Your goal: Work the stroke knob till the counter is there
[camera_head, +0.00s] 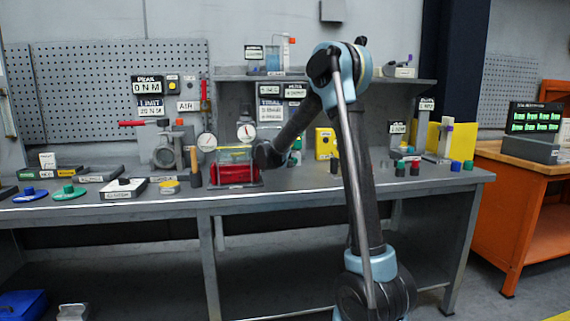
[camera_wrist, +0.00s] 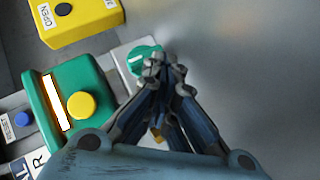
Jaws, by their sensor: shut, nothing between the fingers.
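In the wrist view a green round knob (camera_wrist: 146,58) with a pale mark sits on a light plate. I take it for the stroke knob, but no legible label confirms this. My gripper (camera_wrist: 165,68) is shut and empty, its fingertips over or beside the knob's lower right edge. I cannot tell whether they touch it. My gripper does not show clearly in the head view. I cannot tell which display is the counter; small black-and-white displays (camera_head: 270,110) stand behind my arm, their figures too small to read.
A green housing (camera_wrist: 92,112) with a yellow button (camera_wrist: 82,105) is left of my fingers. A yellow box (camera_wrist: 88,17) marked OPEN lies beyond. A blue button (camera_wrist: 24,119) is at far left. Grey surface to the right is clear. A red clear-walled box (camera_head: 234,172) stands on the bench.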

